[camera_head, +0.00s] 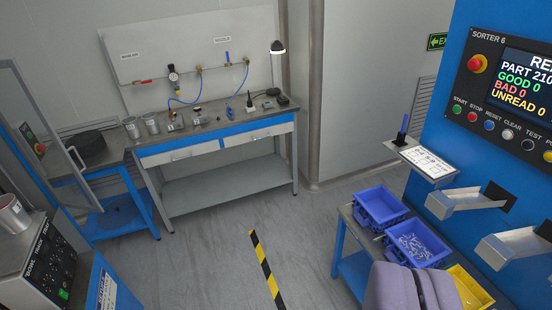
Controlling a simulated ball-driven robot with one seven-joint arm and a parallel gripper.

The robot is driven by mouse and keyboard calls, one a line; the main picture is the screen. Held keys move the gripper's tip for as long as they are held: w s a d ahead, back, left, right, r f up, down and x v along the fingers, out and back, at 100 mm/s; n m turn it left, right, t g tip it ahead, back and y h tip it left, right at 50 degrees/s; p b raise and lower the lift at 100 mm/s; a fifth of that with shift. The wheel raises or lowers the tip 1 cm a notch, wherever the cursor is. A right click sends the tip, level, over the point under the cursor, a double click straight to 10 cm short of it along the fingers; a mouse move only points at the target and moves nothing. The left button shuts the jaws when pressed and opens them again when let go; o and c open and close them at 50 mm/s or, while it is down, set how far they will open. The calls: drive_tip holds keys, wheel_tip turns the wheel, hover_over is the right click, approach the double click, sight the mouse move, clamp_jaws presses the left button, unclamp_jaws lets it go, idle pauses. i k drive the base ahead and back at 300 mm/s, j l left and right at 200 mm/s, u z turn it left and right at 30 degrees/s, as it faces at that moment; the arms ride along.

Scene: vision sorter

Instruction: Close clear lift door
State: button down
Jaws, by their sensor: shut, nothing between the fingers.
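A clear panel in a grey frame (43,112), which looks like the lift door, stands at the left edge. It is cut off by the picture edge, with a small light handle (76,158) near its right side. The bench behind shows through or past it. How far it stands open cannot be told. What looks like my gripper (425,288), lavender-grey, shows at the bottom right with its fingers together and empty. It is far from the panel, across the floor, and its lower part is cut off.
A control box (50,262) with a metal can (12,216) stands at lower left. A workbench (215,140) lines the back wall. The blue sorter (450,120) and blue bins (380,206) are at right. The middle floor, with a striped tape (265,268), is clear.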

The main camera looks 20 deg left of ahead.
sight(12, 63)
drive_tip(key=i+j+u, duration=0.15)
drive_tip(key=i+u, duration=0.6)
drive_tip(key=i, duration=0.2)
drive_tip(key=i+l+u, duration=0.1)
drive_tip(key=i+u, duration=0.55)
drive_tip(key=i, duration=0.7)
drive_tip(key=i+l+u, duration=0.15)
drive_tip(key=i+u, duration=0.15)
drive_tip(key=i, duration=0.6)
drive_tip(key=i+j+z, duration=0.1)
drive_tip(key=i+z, duration=0.25)
drive_tip(key=k, duration=0.1)
